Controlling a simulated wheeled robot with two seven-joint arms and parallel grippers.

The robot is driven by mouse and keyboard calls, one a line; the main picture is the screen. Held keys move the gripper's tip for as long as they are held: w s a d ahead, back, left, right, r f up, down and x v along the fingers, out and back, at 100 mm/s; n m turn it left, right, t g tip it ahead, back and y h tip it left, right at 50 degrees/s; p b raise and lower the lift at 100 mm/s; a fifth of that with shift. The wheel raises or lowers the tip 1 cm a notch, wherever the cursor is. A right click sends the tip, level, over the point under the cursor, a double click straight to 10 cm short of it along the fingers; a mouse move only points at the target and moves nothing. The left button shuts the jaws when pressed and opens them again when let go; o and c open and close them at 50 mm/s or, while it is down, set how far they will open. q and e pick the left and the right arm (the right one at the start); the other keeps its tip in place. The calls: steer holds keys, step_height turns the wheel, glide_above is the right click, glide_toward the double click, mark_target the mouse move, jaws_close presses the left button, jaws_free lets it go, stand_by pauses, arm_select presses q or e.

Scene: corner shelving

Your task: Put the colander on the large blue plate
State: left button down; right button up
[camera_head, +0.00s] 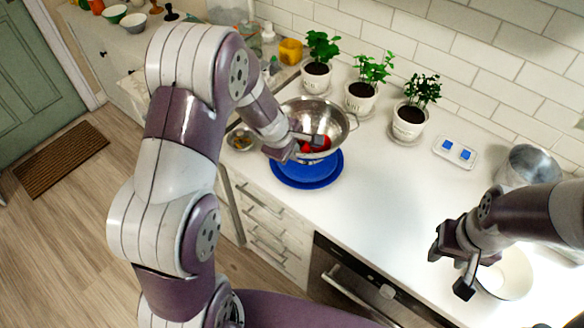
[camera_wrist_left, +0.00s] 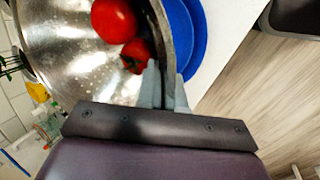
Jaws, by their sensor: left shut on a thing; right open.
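The colander (camera_head: 297,112) is a shiny metal bowl with red tomatoes (camera_head: 318,145) inside. It is over the far part of the large blue plate (camera_head: 306,176) on the white counter; I cannot tell whether it touches the plate. My left gripper (camera_head: 303,146) is shut on the colander's near rim. In the left wrist view the fingers (camera_wrist_left: 165,90) pinch the rim of the colander (camera_wrist_left: 65,60), with the blue plate (camera_wrist_left: 196,40) beyond it. My right gripper (camera_head: 455,268) is open and empty above the counter at the right.
Three potted plants (camera_head: 360,98) stand along the tiled wall behind the colander. A white bowl (camera_head: 508,275) is beside my right gripper, and a metal pot (camera_head: 528,165) is at the right back. A small bowl (camera_head: 240,139) is left of the colander. The middle counter (camera_head: 385,185) is clear.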

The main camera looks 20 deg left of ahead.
arm_select(q)
steer(key=f+b, duration=0.1)
steer(key=f, duration=0.2)
steer(key=shift+s+a+b, duration=0.15)
steer(key=shift+s+b, duration=0.2)
steer(key=shift+f, duration=0.4)
steer(key=shift+w, duration=0.3)
steer(key=shift+s+f, duration=0.1)
steer(key=shift+f, duration=0.1)
steer(key=c, duration=1.3)
jaws_free()
steer(key=shift+s+r, duration=0.1)
steer(key=shift+o, duration=0.2)
